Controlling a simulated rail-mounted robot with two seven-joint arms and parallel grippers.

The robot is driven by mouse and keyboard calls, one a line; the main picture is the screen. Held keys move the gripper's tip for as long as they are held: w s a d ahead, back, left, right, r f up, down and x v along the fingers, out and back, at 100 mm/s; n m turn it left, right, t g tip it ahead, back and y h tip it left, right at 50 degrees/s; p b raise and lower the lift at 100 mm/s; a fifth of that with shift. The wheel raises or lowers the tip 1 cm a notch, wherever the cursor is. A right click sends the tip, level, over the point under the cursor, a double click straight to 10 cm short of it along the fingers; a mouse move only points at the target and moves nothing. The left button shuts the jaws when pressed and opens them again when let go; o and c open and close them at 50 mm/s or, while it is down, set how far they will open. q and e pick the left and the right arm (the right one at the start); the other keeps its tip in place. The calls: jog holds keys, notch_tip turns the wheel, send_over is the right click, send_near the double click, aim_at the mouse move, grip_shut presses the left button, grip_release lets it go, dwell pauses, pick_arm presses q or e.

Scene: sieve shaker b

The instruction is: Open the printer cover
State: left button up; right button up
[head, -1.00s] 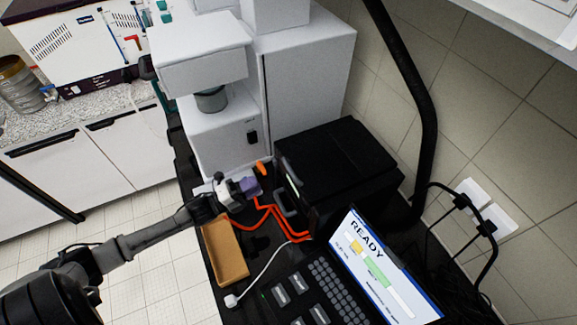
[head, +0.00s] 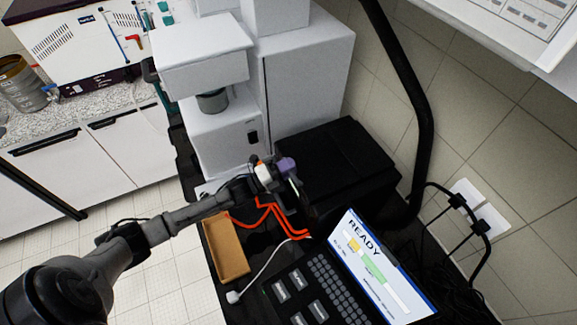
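The printer (head: 345,165) is a black box on the dark bench, right of the tall white machine. Its top looks flat and closed. My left gripper (head: 290,180) is at the printer's front left side, close to or touching its front face. The wrist covers most of that face, so the front details are hidden. I cannot tell whether the fingers are open or shut. My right gripper is not in the picture.
A laptop-like terminal (head: 374,266) with a READY screen stands in front of the printer. A tan tray (head: 227,247), orange cables (head: 268,211) and a white cable lie left of it. The white machine (head: 225,140) stands behind. A thick black post (head: 424,130) rises at right.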

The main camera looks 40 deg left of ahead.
pick_arm(q)
grip_shut()
dwell(0.5)
